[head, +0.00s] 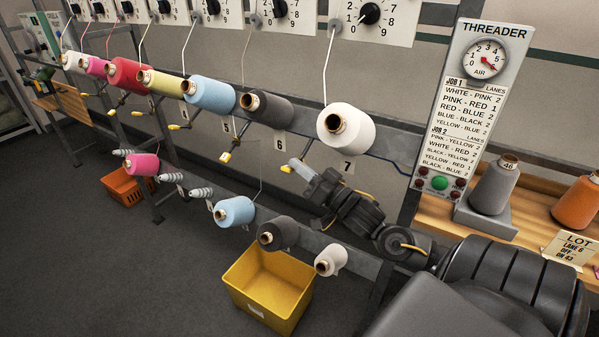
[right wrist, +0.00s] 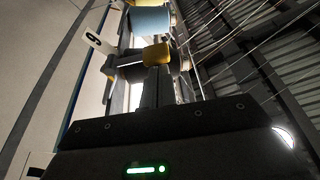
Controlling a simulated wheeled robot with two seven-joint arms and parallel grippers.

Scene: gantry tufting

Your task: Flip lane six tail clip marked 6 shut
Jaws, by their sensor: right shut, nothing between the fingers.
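The lane six plate (head: 279,145) hangs on the rail under a dark grey cone (head: 267,108); its 6 also shows in the right wrist view (right wrist: 94,39). A tail clip with a yellow end (head: 286,169) sticks out from the rail just right of that plate. The clip's yellow end is straight ahead of the fingers in the right wrist view (right wrist: 156,53). My right gripper (head: 297,165) is shut and empty, its tip at or very near the yellow end; contact cannot be told. Whether the clip is open or shut is unclear. My left gripper is out of view.
A similar yellow-ended clip (head: 225,157) is to the left, and a white cone (head: 352,128) is above my right gripper. Lower cones, blue (head: 234,211), dark (head: 278,234) and white (head: 330,260), stand below. A yellow bin (head: 268,290) is on the floor; the threader panel (head: 482,100) is right.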

